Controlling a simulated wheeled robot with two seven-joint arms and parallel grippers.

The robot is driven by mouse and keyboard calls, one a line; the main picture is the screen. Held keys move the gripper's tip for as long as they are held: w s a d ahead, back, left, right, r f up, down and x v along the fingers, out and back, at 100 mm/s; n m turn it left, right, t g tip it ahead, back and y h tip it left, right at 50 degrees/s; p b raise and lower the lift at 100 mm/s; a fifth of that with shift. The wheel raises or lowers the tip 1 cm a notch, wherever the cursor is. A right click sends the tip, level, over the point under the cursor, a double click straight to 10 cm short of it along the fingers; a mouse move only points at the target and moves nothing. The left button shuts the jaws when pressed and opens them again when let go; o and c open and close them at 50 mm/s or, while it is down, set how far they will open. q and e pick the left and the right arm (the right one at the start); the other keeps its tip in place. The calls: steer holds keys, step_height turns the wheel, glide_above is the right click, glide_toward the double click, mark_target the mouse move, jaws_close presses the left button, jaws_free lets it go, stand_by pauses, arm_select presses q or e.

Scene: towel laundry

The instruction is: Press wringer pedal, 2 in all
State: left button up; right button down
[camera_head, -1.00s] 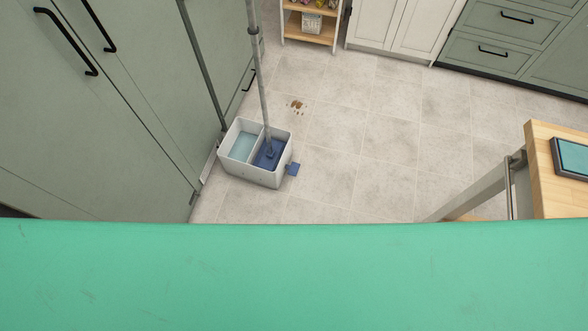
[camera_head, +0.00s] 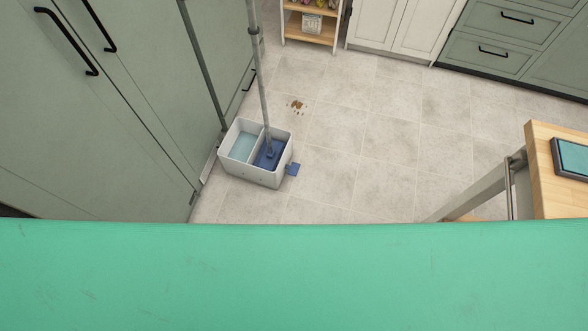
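A white mop bucket (camera_head: 252,177) stands on the tiled floor left of centre. Its left compartment holds pale blue water (camera_head: 243,147). Its right compartment is a blue wringer (camera_head: 267,160) with a grey mop handle (camera_head: 262,95) standing in it, slightly tilted. A small blue pedal (camera_head: 293,169) sticks out from the bucket's right side, just above the floor. Neither of my grippers is in view.
Green cabinets (camera_head: 110,110) line the left, with a second pole (camera_head: 203,70) by them. A brown spill (camera_head: 297,106) lies behind the bucket. A wooden-topped table (camera_head: 548,180) stands at right. Floor (camera_head: 370,150) between is clear. My green body fills the bottom.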

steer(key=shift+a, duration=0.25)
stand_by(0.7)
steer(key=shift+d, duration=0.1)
